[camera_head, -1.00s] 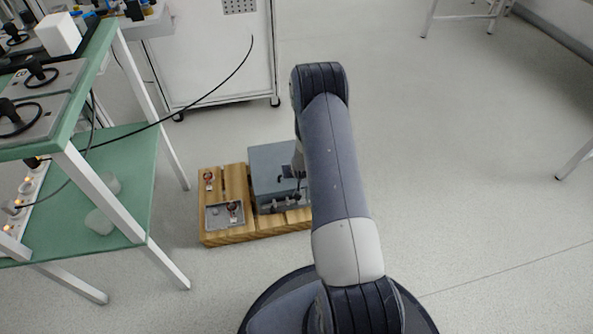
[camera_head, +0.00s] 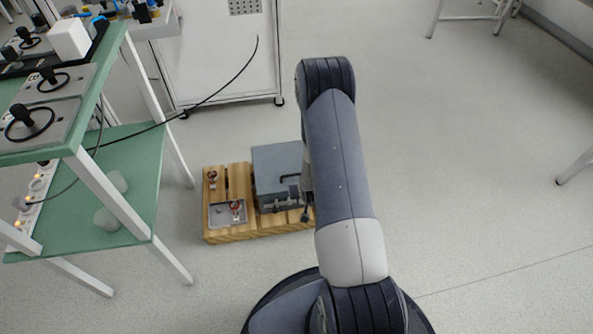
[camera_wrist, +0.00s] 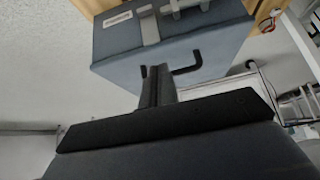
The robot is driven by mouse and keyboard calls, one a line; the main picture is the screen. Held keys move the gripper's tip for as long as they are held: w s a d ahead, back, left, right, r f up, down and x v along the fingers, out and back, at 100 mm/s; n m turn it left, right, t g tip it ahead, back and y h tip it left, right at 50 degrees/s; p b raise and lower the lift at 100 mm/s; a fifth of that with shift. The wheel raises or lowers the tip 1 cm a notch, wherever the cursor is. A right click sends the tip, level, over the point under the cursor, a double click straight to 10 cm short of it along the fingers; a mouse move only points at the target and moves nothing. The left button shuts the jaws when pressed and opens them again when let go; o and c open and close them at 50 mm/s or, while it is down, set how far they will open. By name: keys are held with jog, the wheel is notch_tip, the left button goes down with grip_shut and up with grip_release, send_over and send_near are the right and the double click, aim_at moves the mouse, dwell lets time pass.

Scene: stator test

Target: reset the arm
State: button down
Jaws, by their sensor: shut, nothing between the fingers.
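My arm (camera_head: 342,165) reaches up and over in the head view, its upper links bent at the top. My gripper (camera_wrist: 158,72) shows in the wrist view with its dark fingers together and nothing between them. A blue-grey box (camera_head: 276,165) with a dark handle stands on a wooden pallet-like base (camera_head: 232,233), partly behind my arm. In the wrist view the same box (camera_wrist: 120,38) lies beyond the fingertips, its dark handle close to them in the picture. I cannot tell whether they touch. In the head view the gripper is mostly hidden by the arm.
A grey tray (camera_head: 221,222) with small red-and-metal parts sits on the wooden base. A green two-level bench (camera_head: 134,160) with devices stands at left, a white cabinet (camera_head: 222,70) behind.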

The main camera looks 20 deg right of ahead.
dwell(0.4)
jog(key=w, duration=0.2)
jog(key=w+d+b, duration=0.1)
jog(key=w, duration=0.2)
jog(key=w+r, duration=0.1)
jog(key=w, duration=0.1)
jog(key=shift+w+d+b, duration=0.25)
jog(key=shift+b, duration=0.05)
jog(key=shift+w+d+f+b, duration=0.1)
jog(key=shift+w+d+b, duration=0.05)
jog(key=shift+w, duration=0.4)
jog(key=shift+w+d+f+b, duration=0.1)
jog(key=shift+w+b, duration=0.05)
jog(key=shift+w, duration=0.35)
jog(key=shift+s+f, duration=0.3)
jog(key=shift+f, duration=0.25)
jog(key=shift+a+f, duration=0.1)
jog(key=shift+f, duration=0.35)
jog(key=shift+s, duration=0.1)
